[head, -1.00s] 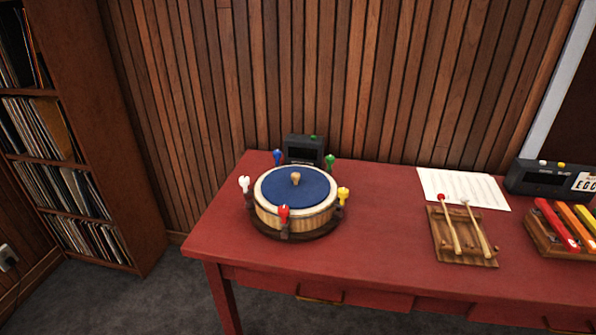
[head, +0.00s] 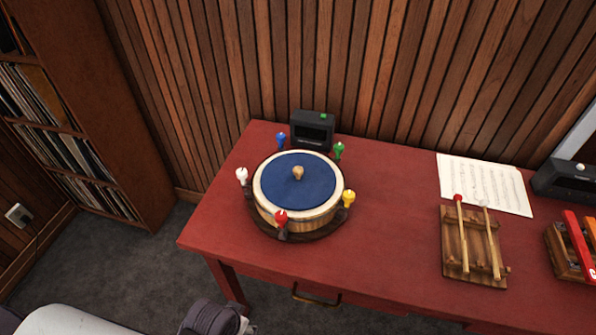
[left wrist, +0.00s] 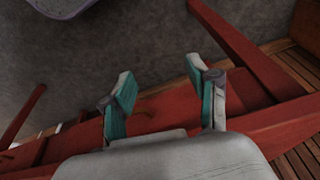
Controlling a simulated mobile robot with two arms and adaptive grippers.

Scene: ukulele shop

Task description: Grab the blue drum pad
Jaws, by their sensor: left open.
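The blue drum pad (head: 318,181) is the round dark-blue top of a wooden drum (head: 263,211) on the red table. A small wooden knob (head: 298,173) stands at its middle. Coloured pegs ring the drum: blue, green, yellow, red and white. In the left wrist view my left gripper (left wrist: 160,88) is open and empty, with teal finger pads, close to the red table's frame and legs. The drum does not show in that view. Part of my left arm shows at the bottom left of the head view, well below the drum. My right gripper is not in view.
The red table (head: 385,200) also holds a dark box (head: 313,131) behind the drum, a wooden rack with two mallets (head: 456,262), sheet music (head: 486,184) and a xylophone at the right edge. A record shelf (head: 110,110) stands at left. Table between drum and mallets is clear.

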